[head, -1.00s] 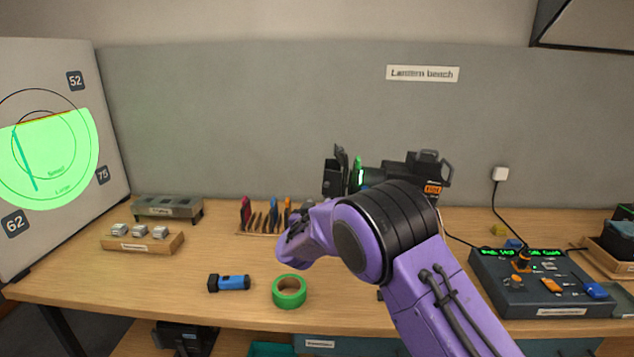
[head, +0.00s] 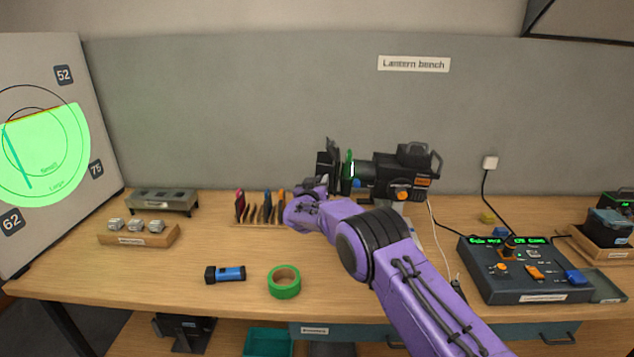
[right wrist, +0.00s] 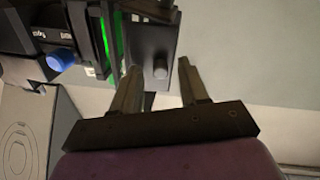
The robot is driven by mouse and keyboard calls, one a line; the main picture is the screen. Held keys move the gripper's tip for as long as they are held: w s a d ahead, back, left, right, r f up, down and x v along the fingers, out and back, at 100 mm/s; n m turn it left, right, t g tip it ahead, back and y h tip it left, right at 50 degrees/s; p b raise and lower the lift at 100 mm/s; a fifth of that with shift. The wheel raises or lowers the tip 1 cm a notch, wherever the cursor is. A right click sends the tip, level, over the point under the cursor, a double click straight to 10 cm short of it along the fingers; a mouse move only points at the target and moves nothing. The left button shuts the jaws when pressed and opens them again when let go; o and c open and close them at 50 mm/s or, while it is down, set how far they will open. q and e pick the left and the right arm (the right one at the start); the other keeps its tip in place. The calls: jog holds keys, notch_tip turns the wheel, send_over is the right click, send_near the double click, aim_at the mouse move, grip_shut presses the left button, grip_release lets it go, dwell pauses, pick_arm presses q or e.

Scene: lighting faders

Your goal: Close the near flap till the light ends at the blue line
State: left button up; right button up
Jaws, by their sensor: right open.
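The lantern (head: 402,175) is a black lamp at the back of the bench, with dark flaps (head: 328,165) at its left end. In the right wrist view, a dark flap plate with a grey knob (right wrist: 160,66) lies just beyond my fingertips. My right gripper (right wrist: 158,70) is open, its fingers either side of the knob; I cannot tell whether they touch. In the head view my purple wrist hides the fingertips. A green light patch (head: 50,150) fills the lower part of the circles on the board, with a slanted straight top edge. A teal-blue line (head: 17,158) slants inside the patch. My left gripper is out of view.
A rack of coloured filters (head: 262,208) stands left of my wrist. A green tape roll (head: 284,290) and a blue torch (head: 226,274) lie in front. A fader console (head: 530,280) is at right.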

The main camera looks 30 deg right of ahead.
aim_at(319, 178)
grip_shut()
jog(key=shift+s+f+n+t+y+b, duration=0.25)
jog(key=shift+n+t+y+b, duration=0.35)
jog(key=shift+y+b, duration=0.25)
jog(key=shift+s+d+r+n+t+y+b, duration=0.1)
jog(key=shift+s+d+n+t+y+b, duration=0.6)
jog(key=shift+n+y, duration=1.45)
jog(key=shift+s+d+f+n+t+y+b, duration=0.15)
jog(key=shift+s+n+t+y+b, duration=0.9)
jog(key=shift+y, duration=1.85)
jog(key=shift+s+d+r+n+t+y+b, duration=0.15)
jog(key=shift+s+d+n+t+y+b, duration=0.25)
jog(key=shift+n+y+b, duration=1.45)
jog(key=shift+d+n+y+p, duration=0.15)
jog(key=shift+n+y+p, duration=0.25)
jog(key=shift+y, duration=0.45)
jog(key=shift+w, duration=0.1)
